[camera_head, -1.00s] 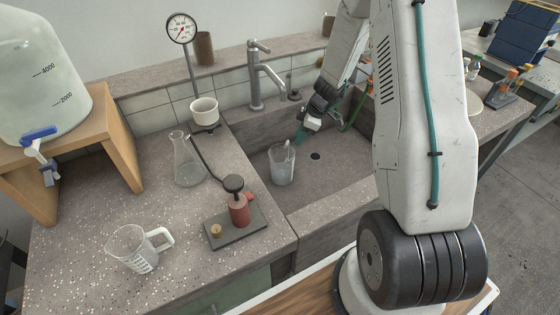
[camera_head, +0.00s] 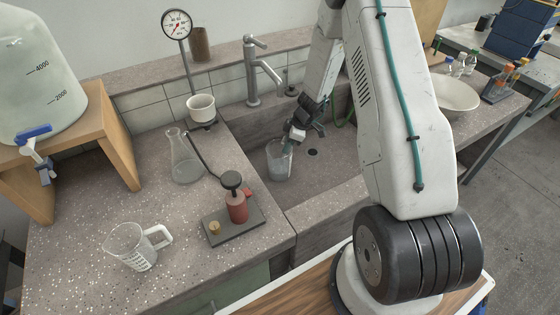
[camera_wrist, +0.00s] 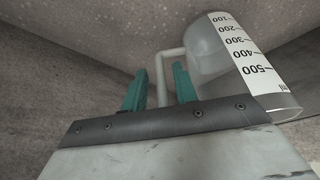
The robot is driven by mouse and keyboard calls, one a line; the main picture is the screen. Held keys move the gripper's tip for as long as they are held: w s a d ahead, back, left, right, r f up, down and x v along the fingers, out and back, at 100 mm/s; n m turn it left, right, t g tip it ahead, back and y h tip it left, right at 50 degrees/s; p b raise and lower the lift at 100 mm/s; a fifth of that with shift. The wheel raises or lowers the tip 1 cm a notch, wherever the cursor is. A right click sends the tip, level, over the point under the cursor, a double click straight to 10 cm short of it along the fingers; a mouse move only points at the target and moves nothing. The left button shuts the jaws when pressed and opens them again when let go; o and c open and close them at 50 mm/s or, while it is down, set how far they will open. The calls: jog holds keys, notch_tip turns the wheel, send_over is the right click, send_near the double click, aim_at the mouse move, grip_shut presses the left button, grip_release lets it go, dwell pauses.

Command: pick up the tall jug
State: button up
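The tall jug (camera_head: 279,163) is a clear measuring jug standing in the sink. In the wrist view the jug (camera_wrist: 232,62) shows a printed scale up to 500 ml and a pale handle (camera_wrist: 162,78). My gripper (camera_head: 293,138) is at the upper right side of the jug. In the wrist view my gripper (camera_wrist: 160,88) is open, its two teal fingers apart. The handle lies between the fingers in that view; whether either finger touches it I cannot tell.
The sink (camera_head: 330,172) has a tap (camera_head: 255,75) behind. A shorter handled jug (camera_head: 130,246), a conical flask (camera_head: 185,160) and a red-bodied apparatus (camera_head: 236,208) stand on the bench at left. A white bowl (camera_head: 455,97) stands at right.

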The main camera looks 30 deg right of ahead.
grip_shut()
jog(key=shift+r, duration=0.1)
